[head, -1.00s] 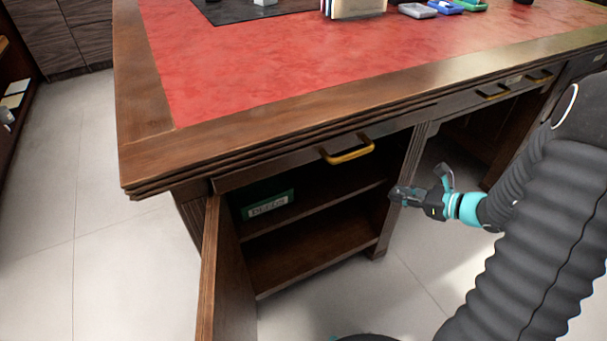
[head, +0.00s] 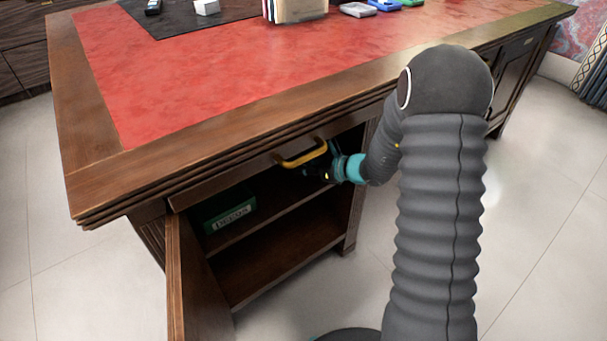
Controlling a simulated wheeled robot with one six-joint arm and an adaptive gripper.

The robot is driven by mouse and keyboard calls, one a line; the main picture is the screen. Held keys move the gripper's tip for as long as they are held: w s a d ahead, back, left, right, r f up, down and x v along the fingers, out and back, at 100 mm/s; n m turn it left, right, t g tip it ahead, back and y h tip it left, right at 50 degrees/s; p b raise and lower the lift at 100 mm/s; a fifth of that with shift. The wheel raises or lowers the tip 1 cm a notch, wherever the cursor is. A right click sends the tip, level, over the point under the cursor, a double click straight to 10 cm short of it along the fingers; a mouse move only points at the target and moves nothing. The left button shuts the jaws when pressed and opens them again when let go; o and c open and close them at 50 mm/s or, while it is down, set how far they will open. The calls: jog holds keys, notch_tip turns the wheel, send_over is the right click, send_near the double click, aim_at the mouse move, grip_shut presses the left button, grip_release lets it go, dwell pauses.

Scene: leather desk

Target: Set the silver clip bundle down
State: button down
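My gripper (head: 318,173) is at the opening of the desk's left cabinet, just below the yellow drawer handle and in front of the upper compartment. Its fingers are small and dark against the shadowed interior, so I cannot tell whether they are open or shut. I cannot make out the silver clip bundle in the head view, neither in the fingers nor on the shelf. The cabinet shelf (head: 262,224) has a bare dark wood surface. A green box (head: 229,211) with a white label stands at the left of the upper compartment.
The cabinet door (head: 187,280) stands open at the left. The drawer handle (head: 301,153) juts out close above my gripper. The red leather desktop (head: 200,85) carries books (head: 298,8) and small trays (head: 358,9) at the back. The lower compartment (head: 275,265) looks empty.

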aim_at(304, 181)
jog(key=shift+f, duration=1.65)
jog(key=shift+f, duration=0.1)
jog(key=shift+f+b, duration=0.1)
jog(key=shift+b, duration=0.2)
jog(key=c, duration=1)
grip_release()
